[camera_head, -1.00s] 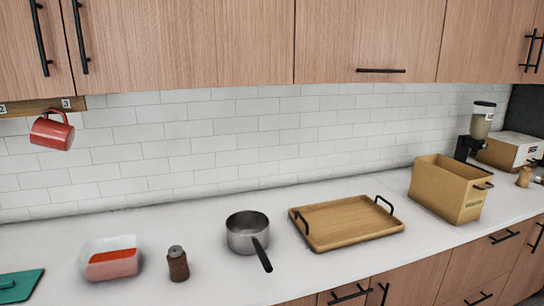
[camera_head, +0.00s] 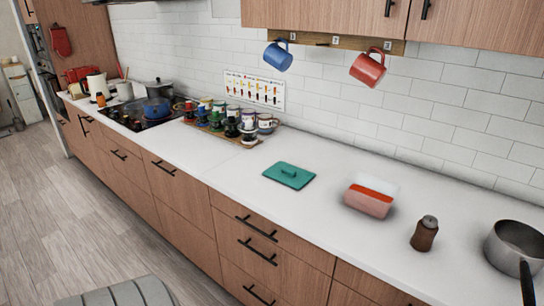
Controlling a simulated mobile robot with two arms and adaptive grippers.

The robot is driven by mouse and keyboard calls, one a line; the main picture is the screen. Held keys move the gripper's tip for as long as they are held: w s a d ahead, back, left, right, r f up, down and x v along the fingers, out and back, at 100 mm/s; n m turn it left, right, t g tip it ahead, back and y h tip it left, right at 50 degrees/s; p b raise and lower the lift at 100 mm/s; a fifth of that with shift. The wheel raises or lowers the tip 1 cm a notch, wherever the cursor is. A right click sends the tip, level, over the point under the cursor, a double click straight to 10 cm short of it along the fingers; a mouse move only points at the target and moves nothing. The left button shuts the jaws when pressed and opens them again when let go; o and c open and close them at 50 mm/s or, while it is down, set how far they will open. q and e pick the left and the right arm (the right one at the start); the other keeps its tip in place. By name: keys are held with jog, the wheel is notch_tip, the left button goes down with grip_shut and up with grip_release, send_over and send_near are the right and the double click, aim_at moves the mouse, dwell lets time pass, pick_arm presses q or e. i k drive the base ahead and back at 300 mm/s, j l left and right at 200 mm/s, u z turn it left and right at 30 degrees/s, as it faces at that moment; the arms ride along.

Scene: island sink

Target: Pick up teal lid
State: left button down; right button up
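Neither of my grippers shows in the head view.
A brown shaker (camera_head: 424,234) and a grey saucepan (camera_head: 516,246) stand farther right. A board with several cups and jars (camera_head: 232,125) is to the left. A blue mug (camera_head: 278,55) and a red mug (camera_head: 368,67) hang above. The counter (camera_head: 250,205) around the lid is clear.

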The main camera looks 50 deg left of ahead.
aim_at(297, 178)
jog(key=u, duration=0.45)
jog(key=j+u, duration=0.15)
jog(key=u, duration=0.8)
jog(key=j, duration=0.05)
